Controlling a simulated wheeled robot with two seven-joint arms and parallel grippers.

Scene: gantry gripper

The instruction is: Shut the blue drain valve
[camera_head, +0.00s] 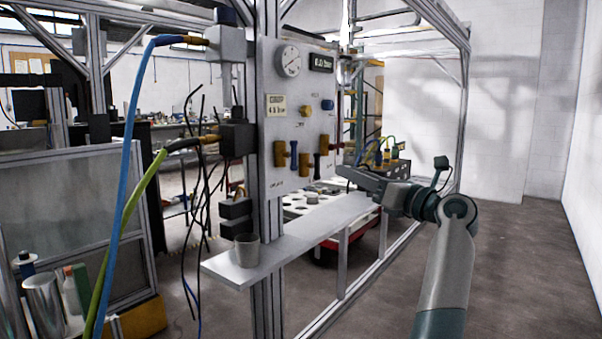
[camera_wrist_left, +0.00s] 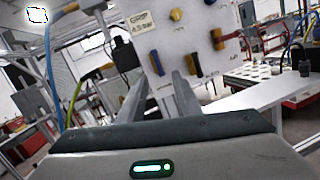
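A pale panel (camera_head: 270,75) carries yellow valve bodies with coloured handles. My left gripper (camera_head: 343,173) is right of the panel, apart from the handles. In the left wrist view its two fingers (camera_wrist_left: 161,88) are spread, with nothing between them.
A red-handled valve (camera_head: 324,145) is beside the blue ones. A gauge (camera_head: 290,60), a yellow knob (camera_head: 306,112) and a blue knob (camera_head: 327,105) are above. A narrow shelf (camera_head: 310,232) with a grey cup (camera_head: 247,250) runs below. Hoses hang left; floor at right is clear.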

